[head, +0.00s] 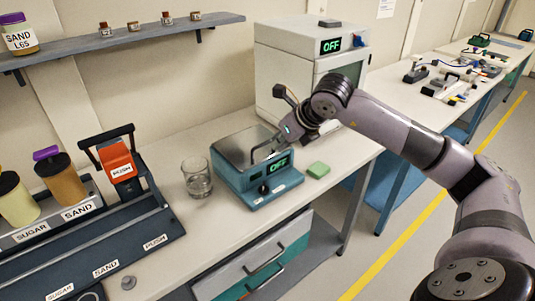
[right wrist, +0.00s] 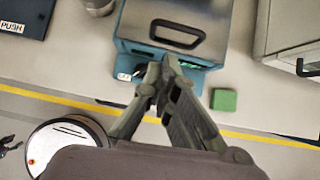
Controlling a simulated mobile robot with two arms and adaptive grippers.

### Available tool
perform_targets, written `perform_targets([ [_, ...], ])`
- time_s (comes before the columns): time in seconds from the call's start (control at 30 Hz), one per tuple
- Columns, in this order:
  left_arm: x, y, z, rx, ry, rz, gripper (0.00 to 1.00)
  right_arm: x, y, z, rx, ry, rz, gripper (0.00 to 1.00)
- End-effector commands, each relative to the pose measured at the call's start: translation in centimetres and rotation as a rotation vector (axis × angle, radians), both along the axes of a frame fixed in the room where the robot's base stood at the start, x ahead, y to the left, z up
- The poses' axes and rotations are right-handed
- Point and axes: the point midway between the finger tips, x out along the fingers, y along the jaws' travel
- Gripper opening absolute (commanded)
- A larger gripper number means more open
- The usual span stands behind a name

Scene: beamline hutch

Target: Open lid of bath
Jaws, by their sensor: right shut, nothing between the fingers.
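The bath (head: 257,188) is a teal box on the bench with a grey metal lid (head: 240,146), and its green display reads OFF. The lid lies closed on top. Its loop handle (right wrist: 177,34) shows clearly in the right wrist view, near the lid's front edge. My right gripper (head: 281,139) is shut and empty over the front right part of the bath and partly covers the handle area in the head view. In the right wrist view its fingertips (right wrist: 160,66) are just short of the handle; I cannot tell whether they touch the lid. My left gripper is not in view.
A glass beaker (head: 197,177) stands left of the bath, and a green block (head: 318,170) lies to its right. A white oven-like cabinet (head: 287,62) showing OFF stands behind right. A dark dispenser rack (head: 105,240) fills the left of the bench.

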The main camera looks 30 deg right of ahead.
Motion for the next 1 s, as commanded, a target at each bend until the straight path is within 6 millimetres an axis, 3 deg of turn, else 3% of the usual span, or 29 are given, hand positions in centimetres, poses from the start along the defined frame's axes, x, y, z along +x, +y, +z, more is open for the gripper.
perform_targets([
  [0.17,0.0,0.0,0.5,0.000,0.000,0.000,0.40,0.6,-0.9,-0.7,-0.025,0.011,-0.023,0.00],
  [0.63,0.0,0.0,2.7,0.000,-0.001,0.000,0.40,5.2,-0.4,-6.9,-0.021,0.009,-0.019,0.00],
  [1.0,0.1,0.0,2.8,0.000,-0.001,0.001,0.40,5.9,-0.4,-7.9,-0.024,0.007,-0.018,0.00],
])
